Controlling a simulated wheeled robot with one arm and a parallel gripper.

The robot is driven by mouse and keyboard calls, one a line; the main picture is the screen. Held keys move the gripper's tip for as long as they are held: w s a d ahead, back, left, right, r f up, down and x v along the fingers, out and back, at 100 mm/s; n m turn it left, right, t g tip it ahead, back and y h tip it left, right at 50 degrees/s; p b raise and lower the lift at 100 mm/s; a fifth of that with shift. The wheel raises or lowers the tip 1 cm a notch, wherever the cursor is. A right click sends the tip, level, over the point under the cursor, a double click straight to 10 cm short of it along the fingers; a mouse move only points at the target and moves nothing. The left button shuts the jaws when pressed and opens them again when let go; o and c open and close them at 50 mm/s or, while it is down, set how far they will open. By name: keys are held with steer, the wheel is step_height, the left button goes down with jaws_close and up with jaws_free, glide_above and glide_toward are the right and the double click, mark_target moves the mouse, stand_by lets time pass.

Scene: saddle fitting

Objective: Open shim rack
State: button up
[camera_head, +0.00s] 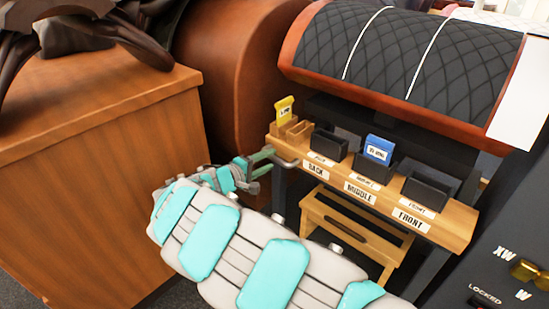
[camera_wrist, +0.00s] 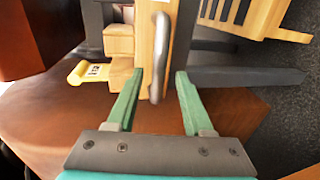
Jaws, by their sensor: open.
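The shim rack (camera_head: 330,178) is a light wooden bar with dark bins, labelled BACK, MIDDLE and FRONT. A yellow tagged shim (camera_head: 284,109) stands at its left end, and a blue one (camera_head: 379,149) stands in the middle bin. A curved metal handle (camera_wrist: 158,58) is on the rack's end in the wrist view. My gripper (camera_head: 264,160) is at the rack's left end in the head view. In the wrist view its green fingers (camera_wrist: 160,73) are open, one on each side of the handle, with gaps visible. The yellow shim also shows there (camera_wrist: 90,72).
A black quilted saddle form (camera_head: 400,55) overhangs the rack from behind. A wooden cabinet (camera_head: 100,170) stands at left and a brown leather form (camera_head: 235,70) behind. A wooden step stool (camera_head: 350,232) is under the rack. A dark panel marked LOCKED (camera_head: 490,265) stands at right.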

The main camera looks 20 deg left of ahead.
mark_target(272, 159)
steer(key=shift+x, duration=1.55)
steer(key=shift+c, duration=0.2)
jaws_close()
